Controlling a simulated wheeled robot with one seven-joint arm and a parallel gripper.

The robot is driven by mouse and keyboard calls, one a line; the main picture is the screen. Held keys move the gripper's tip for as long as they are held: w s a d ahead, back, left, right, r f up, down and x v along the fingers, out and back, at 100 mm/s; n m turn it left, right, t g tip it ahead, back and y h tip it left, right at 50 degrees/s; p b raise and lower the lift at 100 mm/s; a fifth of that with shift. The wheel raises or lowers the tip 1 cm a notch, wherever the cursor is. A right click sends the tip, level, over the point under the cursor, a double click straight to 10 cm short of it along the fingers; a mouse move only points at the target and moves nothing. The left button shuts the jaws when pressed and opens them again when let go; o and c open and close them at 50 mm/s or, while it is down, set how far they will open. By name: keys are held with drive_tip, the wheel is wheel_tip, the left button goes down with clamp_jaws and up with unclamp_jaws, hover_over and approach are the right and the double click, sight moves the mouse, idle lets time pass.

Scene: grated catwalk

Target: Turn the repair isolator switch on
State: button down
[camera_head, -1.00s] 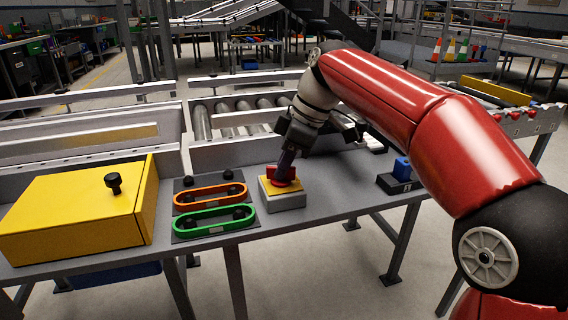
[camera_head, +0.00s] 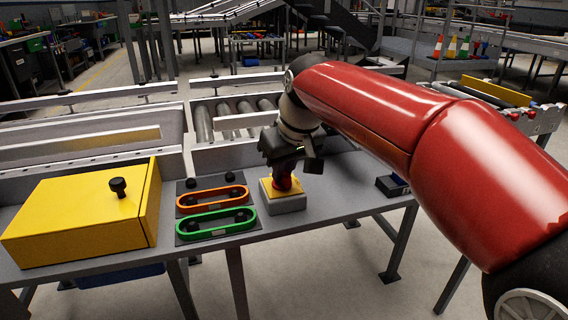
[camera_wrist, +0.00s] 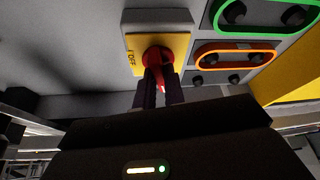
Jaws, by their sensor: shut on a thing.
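The isolator switch is a grey box (camera_head: 286,206) with a yellow top plate (camera_head: 268,188) and a red rotary handle (camera_head: 283,184). It sits on the grey bench, right of the orange and green loops. In the wrist view the red handle (camera_wrist: 157,60) shows on the yellow plate (camera_wrist: 180,44), with the word "OFF" at the plate's left side. My gripper (camera_head: 285,174) is above the switch, pointing down, and its two dark fingers are shut on the red handle. The fingers hide part of the handle, so its exact angle is hard to tell.
Left of the switch are an orange loop (camera_head: 212,196) and a green loop (camera_head: 215,223) on a dark plate. A yellow box (camera_head: 80,218) with a black knob stands farther left. A dark block with a blue part (camera_head: 393,184) lies to the right. Conveyor rollers (camera_head: 235,118) run behind.

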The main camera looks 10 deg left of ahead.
drive_tip(key=shift+a+r+m+t+h+p, duration=0.1)
drive_tip(key=shift+m+t+h+p, duration=0.3)
drive_tip(key=shift+m, duration=0.9)
drive_tip(key=c, duration=1.5)
unclamp_jaws()
drive_tip(key=p+v, duration=0.1)
drive_tip(key=v, duration=0.6)
drive_tip(key=shift+s+r, duration=0.2)
drive_tip(key=shift+r, duration=0.05)
